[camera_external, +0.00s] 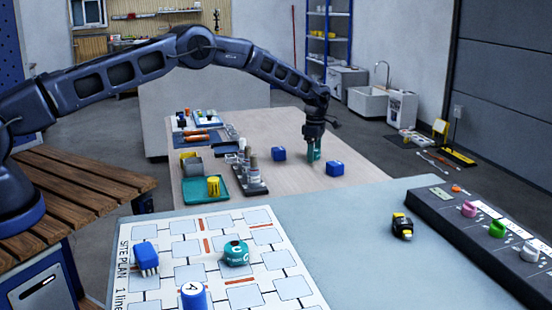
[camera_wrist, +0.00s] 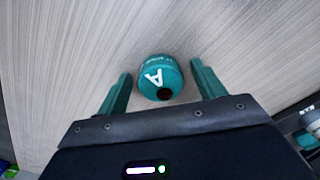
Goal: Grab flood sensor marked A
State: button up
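The flood sensor marked A (camera_wrist: 158,70) is a round teal unit with a white A and a dark round spot. In the wrist view it stands over the pale wood table, between the two teal fingers of my gripper (camera_wrist: 161,88). A gap shows on each side, so my gripper is open and the fingers appear not to touch it. In the external view my gripper (camera_external: 313,154) points down at the far wooden table (camera_external: 300,185). There I cannot separate sensor A from the teal fingers.
A rack of bottles (camera_external: 251,177) and a green tray (camera_external: 224,194) are further left. A teal sensor marked C (camera_external: 236,252) sits on the site plan (camera_external: 180,226) in front.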

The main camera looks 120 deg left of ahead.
jog(key=c, duration=1)
jog(key=shift+o, duration=0.2)
